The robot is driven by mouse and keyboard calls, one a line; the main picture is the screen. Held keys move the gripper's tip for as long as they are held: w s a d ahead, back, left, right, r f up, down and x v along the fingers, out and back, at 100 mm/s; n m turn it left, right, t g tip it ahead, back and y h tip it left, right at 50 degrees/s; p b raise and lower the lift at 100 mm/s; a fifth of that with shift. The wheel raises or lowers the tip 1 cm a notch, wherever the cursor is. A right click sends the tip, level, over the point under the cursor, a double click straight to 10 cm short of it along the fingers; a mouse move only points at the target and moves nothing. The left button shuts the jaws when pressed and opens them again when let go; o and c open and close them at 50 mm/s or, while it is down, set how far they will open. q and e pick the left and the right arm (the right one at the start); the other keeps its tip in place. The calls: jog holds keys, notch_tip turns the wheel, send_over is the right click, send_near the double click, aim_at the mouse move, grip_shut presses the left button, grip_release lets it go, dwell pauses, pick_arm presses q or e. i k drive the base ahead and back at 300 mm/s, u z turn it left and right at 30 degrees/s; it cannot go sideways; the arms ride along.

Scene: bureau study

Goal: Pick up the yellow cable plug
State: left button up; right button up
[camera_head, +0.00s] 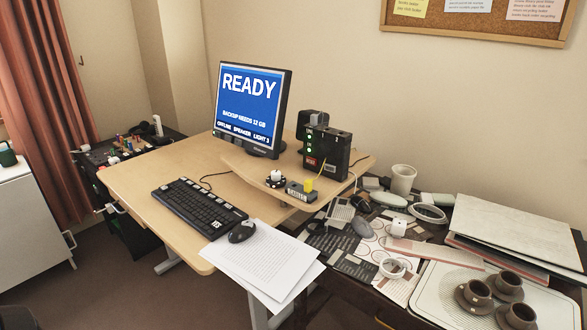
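A small yellow piece (308,185), which looks like the yellow cable plug, stands upright at a small dark block (300,192) with a pale label on the raised desk shelf. The block stands in front of a black box (327,151) with green lights. A thin yellow cable (352,177) shows at the right of the box. I cannot tell whether it joins the yellow piece. Neither of my grippers shows in the head view.
A white knob on a dark base (275,178) sits left of the block. A monitor (248,112), keyboard (200,207), mouse (242,231) and papers (262,262) occupy the desk (140,182). The right side table holds clutter, a white cup (402,179) and a tray (440,303) with brown cups.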

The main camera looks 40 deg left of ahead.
aim_at(307, 183)
jog(key=u, duration=1.05)
jog(key=i, duration=1.05)
jog(key=u, duration=1.2)
